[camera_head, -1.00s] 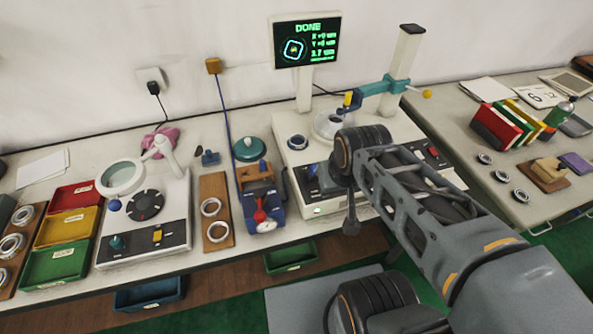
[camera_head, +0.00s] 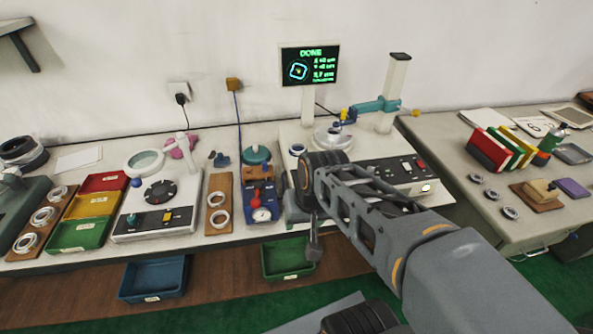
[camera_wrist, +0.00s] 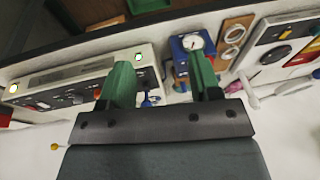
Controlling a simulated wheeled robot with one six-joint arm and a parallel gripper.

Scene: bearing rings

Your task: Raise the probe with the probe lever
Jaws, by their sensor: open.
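The measuring machine (camera_head: 385,172) is a white box with a post, a teal probe arm (camera_head: 372,107) and a round stage (camera_head: 330,137). A yellow ball knob (camera_head: 415,112) sits at the right end of the teal arm and looks like the probe lever. An orange-yellow ball (camera_wrist: 56,147) in the wrist view seems to be that knob. My gripper (camera_wrist: 160,62) has its green fingers apart with nothing gripped. It is over the front left of the machine, well away from the knob.
A screen (camera_head: 309,65) reading DONE stands behind the stage. A ring board (camera_head: 218,200) is further left. Colored stands (camera_head: 490,150) occupy the right table.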

